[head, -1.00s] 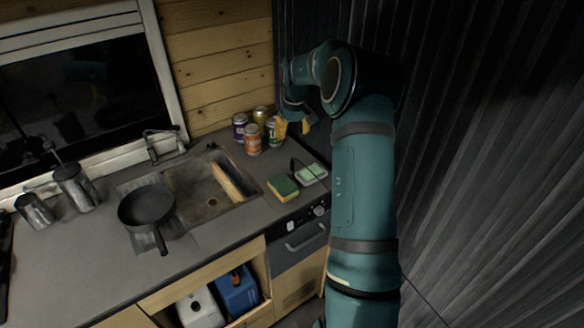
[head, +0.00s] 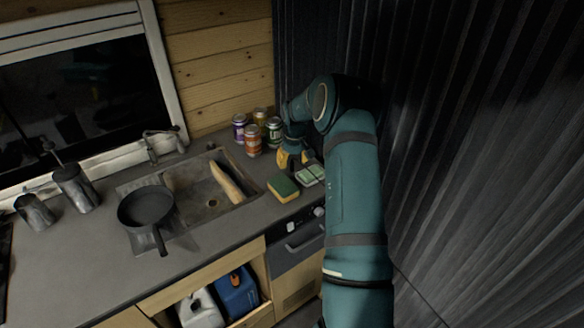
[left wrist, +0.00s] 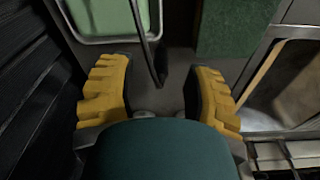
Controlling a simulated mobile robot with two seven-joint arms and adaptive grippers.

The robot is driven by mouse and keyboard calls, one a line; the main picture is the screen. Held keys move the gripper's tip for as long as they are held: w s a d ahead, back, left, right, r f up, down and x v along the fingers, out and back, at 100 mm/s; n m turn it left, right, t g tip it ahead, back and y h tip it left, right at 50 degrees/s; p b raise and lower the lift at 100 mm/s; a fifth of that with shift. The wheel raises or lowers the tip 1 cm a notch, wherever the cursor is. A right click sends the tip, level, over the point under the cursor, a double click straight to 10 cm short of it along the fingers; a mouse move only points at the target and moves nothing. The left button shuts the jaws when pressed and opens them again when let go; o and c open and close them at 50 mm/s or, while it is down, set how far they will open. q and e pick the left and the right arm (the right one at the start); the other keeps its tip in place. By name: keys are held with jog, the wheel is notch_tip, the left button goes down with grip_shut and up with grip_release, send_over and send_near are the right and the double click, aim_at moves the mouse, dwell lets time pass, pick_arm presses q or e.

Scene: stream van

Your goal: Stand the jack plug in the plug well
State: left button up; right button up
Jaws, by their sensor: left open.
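A thin black curved piece (left wrist: 146,42), which looks like the jack plug or its cable, hangs over the counter in the left wrist view. Its upper part crosses the rim of a white-rimmed tray with a pale green inside (left wrist: 104,18); this tray also shows in the head view (head: 311,175). I cannot tell whether the tray holds the plug well. My left gripper (left wrist: 162,75) has its yellow fingers spread. The black piece's lower end lies between them, touching neither visibly. In the head view the gripper (head: 292,160) is low beside the tray. My right gripper is out of view.
A green and yellow sponge (head: 283,187) lies left of the tray. Several cans, such as the orange one (head: 253,141), stand behind. The sink (head: 207,207) with a wooden piece (head: 226,183) and a black pan (head: 147,206) are farther left. A dark ribbed wall (head: 470,150) bounds the right.

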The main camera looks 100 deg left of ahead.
pick_arm(q)
jog(key=shift+s+a+f, duration=0.1)
jog(key=shift+s+f, duration=0.05)
jog(key=shift+f, duration=0.7)
grip_shut()
jog(key=shift+r, duration=0.1)
